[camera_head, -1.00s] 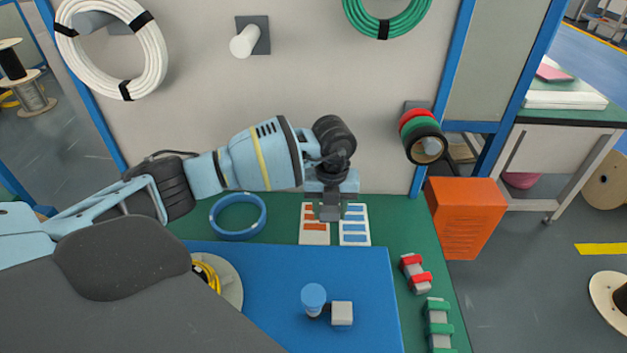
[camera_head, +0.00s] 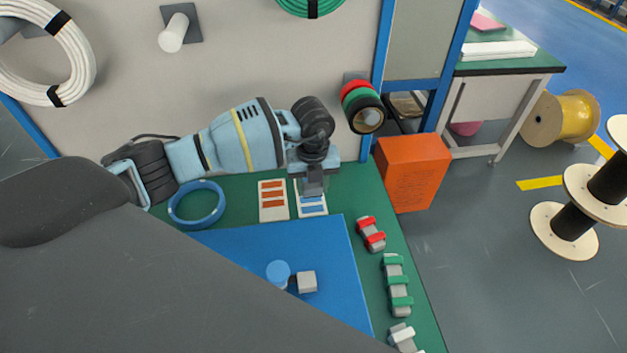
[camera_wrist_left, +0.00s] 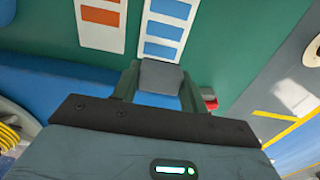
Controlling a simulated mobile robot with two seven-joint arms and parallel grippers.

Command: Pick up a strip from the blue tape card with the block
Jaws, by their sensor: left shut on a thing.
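The blue tape card (camera_head: 311,211) is white with several blue strips and lies on the green bench top. It also shows at the top of the left wrist view (camera_wrist_left: 182,25). My left gripper (camera_head: 314,186) points down over this card and hides part of it. It is shut on a small grey block (camera_wrist_left: 160,75), which sits between its fingers in the wrist view. The block appears over the near part of the card; I cannot tell whether it touches. No strip is visible on the block, and its underside is hidden. My right gripper is not in view.
A card with orange strips (camera_head: 272,213) lies just left of the blue one. A blue ring (camera_head: 196,222) is farther left. A blue mat (camera_head: 330,255) carries a blue-topped cylinder (camera_head: 278,272) and a light block (camera_head: 307,282). An orange box (camera_head: 412,172) stands at right.

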